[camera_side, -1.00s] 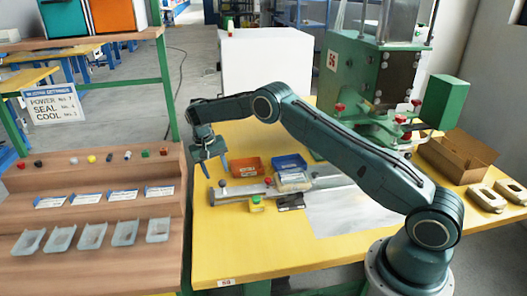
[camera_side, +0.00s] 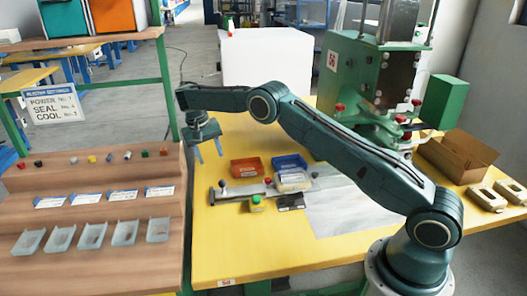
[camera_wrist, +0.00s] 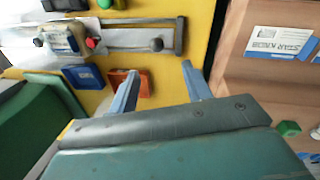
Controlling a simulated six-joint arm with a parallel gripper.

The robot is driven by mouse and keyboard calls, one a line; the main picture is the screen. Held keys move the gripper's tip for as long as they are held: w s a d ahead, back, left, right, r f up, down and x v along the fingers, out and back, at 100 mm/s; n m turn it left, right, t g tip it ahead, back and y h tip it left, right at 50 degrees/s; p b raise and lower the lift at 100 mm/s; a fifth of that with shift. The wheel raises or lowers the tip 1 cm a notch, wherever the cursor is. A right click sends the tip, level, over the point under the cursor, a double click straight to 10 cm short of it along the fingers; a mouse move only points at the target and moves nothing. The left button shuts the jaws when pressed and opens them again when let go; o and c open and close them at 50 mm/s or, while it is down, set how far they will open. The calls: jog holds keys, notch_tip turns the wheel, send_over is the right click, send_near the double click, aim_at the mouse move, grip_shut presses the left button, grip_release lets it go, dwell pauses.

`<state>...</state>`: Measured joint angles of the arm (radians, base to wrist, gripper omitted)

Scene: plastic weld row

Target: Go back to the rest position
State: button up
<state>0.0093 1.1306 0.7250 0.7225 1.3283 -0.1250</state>
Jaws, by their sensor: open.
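My gripper (camera_side: 209,152) is open and empty in the side view. It hangs in the air near the left edge of the yellow table (camera_side: 255,244), by the wooden rack (camera_side: 95,205). In the wrist view its two blue-grey fingers (camera_wrist: 155,85) stand apart with nothing between them.
An orange bin (camera_side: 246,168) and a blue bin (camera_side: 289,162) stand on the table behind a metal rail (camera_side: 232,191). A green button box (camera_side: 256,203) sits in front. A green press (camera_side: 370,95) and a cardboard box (camera_side: 458,158) are at the right. The table's front is clear.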

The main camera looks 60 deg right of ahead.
jog(key=s+a+r+n+t, duration=0.1)
jog(key=s+r+n+t, duration=0.1)
jog(key=s+r, duration=0.85)
jog(key=s+a+r+n+t, duration=0.1)
jog(key=s+r, duration=0.6)
jog(key=r, duration=0.7)
jog(key=s+a+f+n+t+y, duration=0.1)
jog(key=s+a+f+t, duration=0.1)
jog(key=s, duration=1.1)
jog(key=s+a+f+n+t, duration=0.1)
jog(key=s+a+n, duration=0.1)
jog(key=s, duration=1.1)
jog(key=shift+s+a+f+n+t+y, duration=0.3)
jog(key=shift+a+f+t+y, duration=0.1)
jog(key=shift+a, duration=0.5)
